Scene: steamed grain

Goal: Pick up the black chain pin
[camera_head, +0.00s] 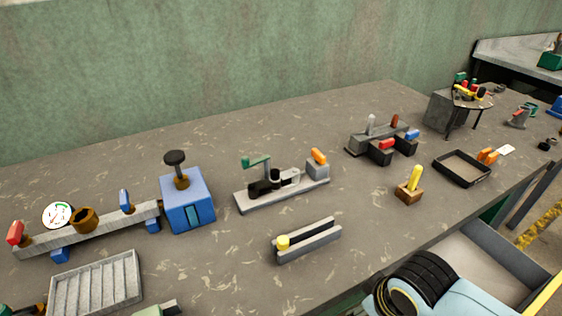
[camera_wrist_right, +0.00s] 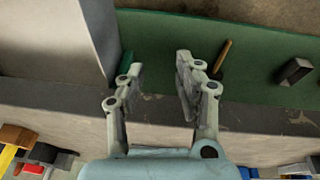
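I cannot tell for certain which thing is the black chain pin. A black piece (camera_head: 264,187) lies on a grey fixture (camera_head: 300,193) with a green lever, mid-table in the head view. My right gripper (camera_wrist_right: 157,82) is open in the right wrist view, with nothing between its fingers. It hangs over a green surface (camera_wrist_right: 240,60), beside the table edge. In the head view, my light-blue right arm is at the lower right, in front of the table, and its fingers are hidden. My left gripper is not in view.
A blue box with a black knob (camera_head: 187,205) stands left of the fixture.

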